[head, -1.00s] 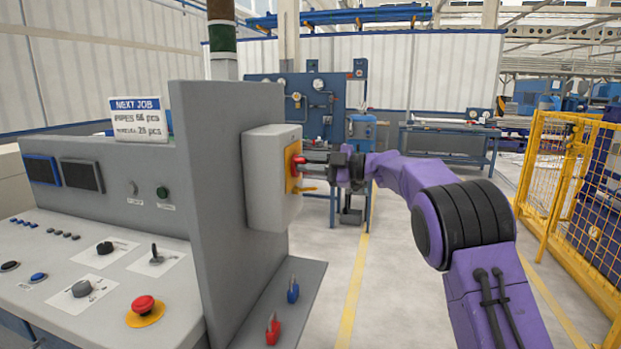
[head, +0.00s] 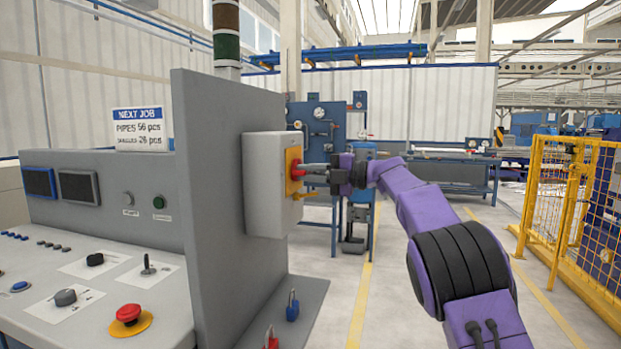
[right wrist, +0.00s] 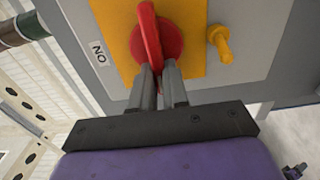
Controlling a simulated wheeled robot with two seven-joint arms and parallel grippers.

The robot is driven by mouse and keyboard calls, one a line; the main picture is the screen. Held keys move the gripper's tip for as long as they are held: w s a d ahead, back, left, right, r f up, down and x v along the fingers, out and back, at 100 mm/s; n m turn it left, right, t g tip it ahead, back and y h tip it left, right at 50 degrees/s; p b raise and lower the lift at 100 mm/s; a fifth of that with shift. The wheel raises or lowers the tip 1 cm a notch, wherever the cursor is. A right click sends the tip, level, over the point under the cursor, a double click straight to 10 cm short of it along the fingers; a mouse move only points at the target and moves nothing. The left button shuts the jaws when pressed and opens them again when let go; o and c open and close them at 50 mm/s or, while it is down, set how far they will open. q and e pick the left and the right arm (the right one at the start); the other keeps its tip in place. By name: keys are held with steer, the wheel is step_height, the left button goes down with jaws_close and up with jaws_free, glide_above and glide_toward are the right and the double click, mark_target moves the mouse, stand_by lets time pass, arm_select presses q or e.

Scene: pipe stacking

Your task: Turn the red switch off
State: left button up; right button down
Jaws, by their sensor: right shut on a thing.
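The red switch (head: 295,171) sits on a yellow plate on the side of a light grey box (head: 264,185), which is fixed to the grey panel. In the right wrist view the red switch (right wrist: 149,33) has a round base and a long handle on the yellow plate (right wrist: 192,58), with an "ON" label (right wrist: 98,53) upside down beside it. My right gripper (head: 309,172) reaches the switch from the right. In the right wrist view its fingers (right wrist: 158,72) are shut on the near end of the handle. My left gripper is out of view.
A yellow peg (right wrist: 219,43) sticks out beside the switch. A console with a red push button (head: 129,313) stands at left. Small red and blue padlocks (head: 292,306) are on the ledge below the box. A yellow fence (head: 560,200) stands at right; the floor between is clear.

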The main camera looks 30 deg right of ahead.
steer(key=shift+r, duration=0.1)
stand_by(0.3)
steer(key=c, duration=1.5)
jaws_free()
steer(key=o, duration=0.4)
steer(key=shift+w, duration=0.1)
steer(key=b+v, duration=0.2)
steer(key=v, duration=0.8)
steer(key=shift+s+d, duration=0.1)
steer(key=shift+s, duration=0.1)
